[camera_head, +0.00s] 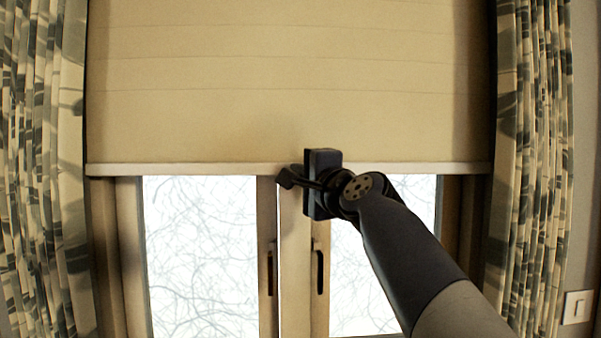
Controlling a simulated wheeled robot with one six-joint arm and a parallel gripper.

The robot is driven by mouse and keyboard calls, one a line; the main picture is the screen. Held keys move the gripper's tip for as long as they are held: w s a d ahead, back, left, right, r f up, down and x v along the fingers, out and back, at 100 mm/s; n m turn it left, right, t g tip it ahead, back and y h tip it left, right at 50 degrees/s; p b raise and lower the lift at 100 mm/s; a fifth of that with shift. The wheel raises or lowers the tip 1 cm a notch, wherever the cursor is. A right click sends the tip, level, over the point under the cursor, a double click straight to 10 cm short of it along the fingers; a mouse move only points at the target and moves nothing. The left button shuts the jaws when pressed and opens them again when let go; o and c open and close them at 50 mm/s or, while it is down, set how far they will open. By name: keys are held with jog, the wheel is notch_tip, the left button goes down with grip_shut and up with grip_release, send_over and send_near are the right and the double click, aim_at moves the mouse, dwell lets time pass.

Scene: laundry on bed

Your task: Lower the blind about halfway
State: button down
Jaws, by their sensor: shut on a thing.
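The blind (290,75) is a beige fabric sheet that covers the upper part of the window. Its pale bottom bar (190,169) runs level across the window, with glass showing below it. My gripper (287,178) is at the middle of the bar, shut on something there. It appears to be the bar's lower edge, but my gripper and wrist hide the exact contact. My arm reaches in from the lower right.
The window (200,255) has two frosted panes with dark handles (320,272) near the centre, below my gripper. Patterned curtains hang at the left (45,150) and right (530,150). A light switch (577,307) is on the wall at the lower right.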

jog(key=shift+f+b, duration=1.45)
jog(key=shift+f, duration=0.75)
jog(key=c, duration=1.6)
grip_release()
jog(key=shift+o, duration=0.2)
jog(key=shift+s, duration=0.1)
jog(key=b+v, duration=0.2)
jog(key=v, duration=0.8)
jog(key=shift+s+d+b, duration=0.15)
jog(key=shift+s+b, duration=0.15)
jog(key=shift+w, duration=0.1)
